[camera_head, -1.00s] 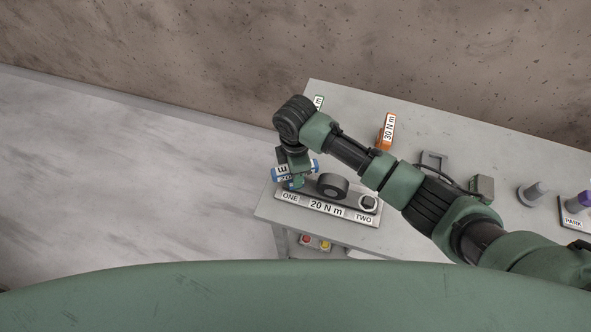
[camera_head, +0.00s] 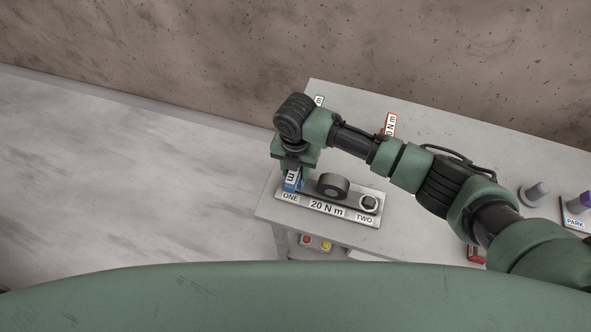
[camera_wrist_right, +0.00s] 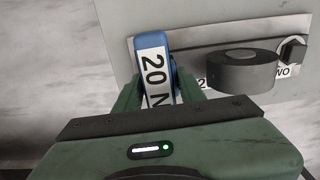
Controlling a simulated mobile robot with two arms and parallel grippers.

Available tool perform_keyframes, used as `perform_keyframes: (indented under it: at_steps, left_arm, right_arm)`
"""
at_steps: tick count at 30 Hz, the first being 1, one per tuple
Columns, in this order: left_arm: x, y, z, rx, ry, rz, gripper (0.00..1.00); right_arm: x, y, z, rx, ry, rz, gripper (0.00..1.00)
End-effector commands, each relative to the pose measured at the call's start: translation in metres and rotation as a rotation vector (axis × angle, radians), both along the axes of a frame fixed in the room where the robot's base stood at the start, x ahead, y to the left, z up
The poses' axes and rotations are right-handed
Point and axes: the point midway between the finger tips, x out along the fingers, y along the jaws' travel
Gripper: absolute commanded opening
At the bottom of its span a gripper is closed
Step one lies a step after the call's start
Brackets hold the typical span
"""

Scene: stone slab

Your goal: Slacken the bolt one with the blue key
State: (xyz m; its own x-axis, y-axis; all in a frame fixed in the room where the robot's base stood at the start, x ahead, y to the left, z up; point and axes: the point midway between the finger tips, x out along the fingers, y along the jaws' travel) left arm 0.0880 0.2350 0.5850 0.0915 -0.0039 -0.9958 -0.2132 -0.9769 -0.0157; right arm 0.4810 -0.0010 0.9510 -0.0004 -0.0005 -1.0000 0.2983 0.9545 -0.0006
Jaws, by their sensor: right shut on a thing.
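My right gripper (camera_head: 292,174) is shut on the blue key (camera_head: 291,182) over the end of the plate marked ONE. In the right wrist view the blue key (camera_wrist_right: 153,45) stands between the fingers, its white label reading 20 N. Bolt one is hidden under the key and gripper, so I cannot tell whether the key sits on it. The plate (camera_head: 345,211) is labelled ONE, 20 N m and TWO. Bolt two (camera_head: 369,202) shows at its right end, and in the right wrist view (camera_wrist_right: 292,48). My left gripper is not in view.
A dark round boss (camera_head: 333,186) stands on the plate close beside the key. An orange key (camera_head: 390,122) and a green-edged label (camera_head: 319,101) lie farther back. A PARK plate (camera_head: 575,222) and grey post (camera_head: 534,193) are at right. A button box (camera_head: 316,243) sits below the table edge.

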Motion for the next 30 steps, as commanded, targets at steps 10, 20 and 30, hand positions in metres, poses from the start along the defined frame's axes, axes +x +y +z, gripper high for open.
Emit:
perform_keyframes:
  at_steps: [10, 20, 30]
  left_arm:
    - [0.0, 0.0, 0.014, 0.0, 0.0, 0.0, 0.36]
    - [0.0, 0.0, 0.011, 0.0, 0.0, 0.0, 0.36]
    - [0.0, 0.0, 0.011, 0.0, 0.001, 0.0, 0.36]
  right_arm:
    - [0.001, 0.0, 0.019, 0.001, -0.001, -0.002, 0.0]
    - [0.001, 0.001, 0.033, 0.002, -0.001, -0.003, 0.0]
    - [0.0, 0.001, 0.035, 0.001, 0.0, -0.003, 0.0]
